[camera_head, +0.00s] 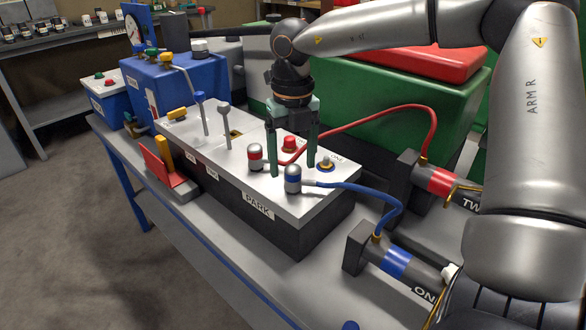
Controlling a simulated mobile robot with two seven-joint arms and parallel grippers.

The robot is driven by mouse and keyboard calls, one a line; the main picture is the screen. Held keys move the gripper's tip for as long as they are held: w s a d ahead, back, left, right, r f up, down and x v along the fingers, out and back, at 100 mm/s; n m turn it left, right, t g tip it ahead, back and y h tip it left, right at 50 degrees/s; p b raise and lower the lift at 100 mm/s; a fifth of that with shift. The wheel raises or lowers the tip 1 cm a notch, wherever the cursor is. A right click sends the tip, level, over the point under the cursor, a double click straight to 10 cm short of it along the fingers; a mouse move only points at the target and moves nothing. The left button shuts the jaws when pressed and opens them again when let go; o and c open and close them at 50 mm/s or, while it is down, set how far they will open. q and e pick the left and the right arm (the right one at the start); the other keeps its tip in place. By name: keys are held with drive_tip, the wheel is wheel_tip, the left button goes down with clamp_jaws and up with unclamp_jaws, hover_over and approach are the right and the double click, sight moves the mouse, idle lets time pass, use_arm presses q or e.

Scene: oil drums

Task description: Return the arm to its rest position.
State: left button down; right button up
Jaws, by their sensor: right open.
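My right arm (525,120), marked ARM R, reaches in from the right and bends over the bench. My right gripper (292,165) points down over the panel box (222,165) labelled PARK. Its two green fingers are apart, with a red-banded plug (255,157) and a red knob (289,144) close by. I see nothing clearly held between the fingers. A blue-banded plug (293,180) stands upright in front of the gripper. My left gripper is not in view.
Red hose (375,112) and blue hose (365,191) run to two cylinders (400,262) (440,183) at right. Two levers (224,125) rise from the panel. A green box with a red lid (415,62) stands behind. Blue box (180,85) and gauge (133,30) are at left.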

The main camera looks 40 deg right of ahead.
wheel_tip(320, 180, up, 10)
drive_tip(key=p, duration=0.1)
drive_tip(key=shift+f, duration=0.25)
drive_tip(key=shift+s+a, duration=0.1)
